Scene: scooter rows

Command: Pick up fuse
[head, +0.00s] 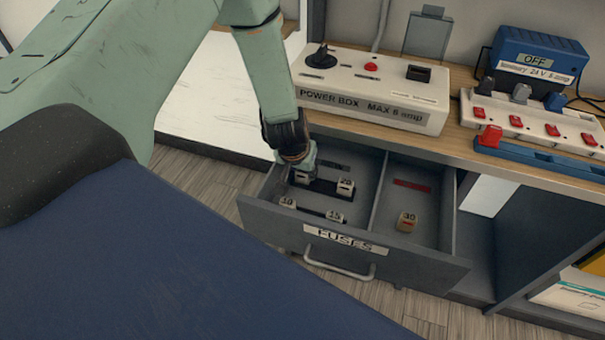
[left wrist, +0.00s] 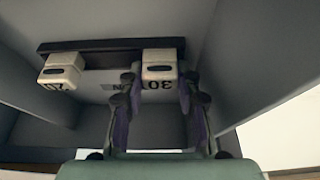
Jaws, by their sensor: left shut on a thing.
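An open drawer labelled FUSES (head: 345,240) holds several pale, block-shaped fuses. My left gripper (head: 300,163) reaches down into its back left corner and is shut on a fuse (head: 302,178) at the back dark rail. In the left wrist view my gripper's fingers (left wrist: 159,90) sit on either side of this fuse (left wrist: 160,62), whose label seems to read 30. The fuse marked 20 (head: 345,187) sits beside it on the same rail and shows in the left wrist view (left wrist: 60,72). My right gripper is not in view.
Fuses marked 10 (head: 287,203) and 15 (head: 334,216) are in the front row. A fuse marked 30 (head: 407,221) lies in the right compartment, past a divider. Above the drawer are a power box (head: 370,90), a red-switch strip (head: 535,125) and a blue box (head: 538,60).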

